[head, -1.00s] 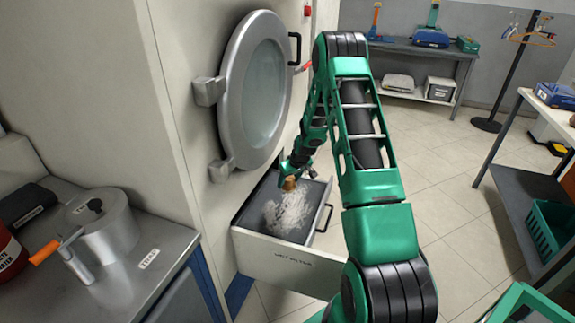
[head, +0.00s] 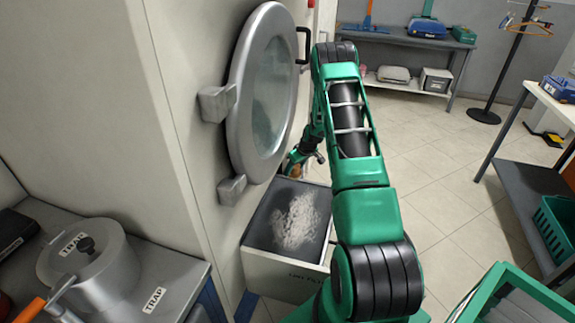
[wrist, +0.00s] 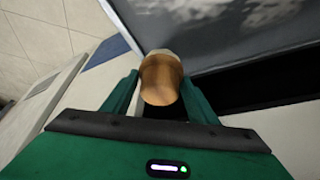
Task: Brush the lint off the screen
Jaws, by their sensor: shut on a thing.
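The lint screen (head: 262,228) is the dark grey panel in a pulled-out drawer (head: 285,275) below the round machine door. A pale, fuzzy patch of lint (head: 296,222) lies across its middle. My gripper (head: 296,166) is at the drawer's far end, partly hidden by my arm. In the wrist view, my gripper (wrist: 160,98) is shut on a brush (wrist: 160,78) by its rounded wooden handle. The brush's bristles are hidden. The screen (wrist: 215,60) with white lint (wrist: 282,12) shows beyond the brush there.
The round door (head: 262,95) stands just above the drawer. A metal pot (head: 88,262) marked "TRAP" sits on the left counter. A green crate (head: 510,295) is at the lower right, and a table (head: 530,185) stands at right. Tiled floor is open between.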

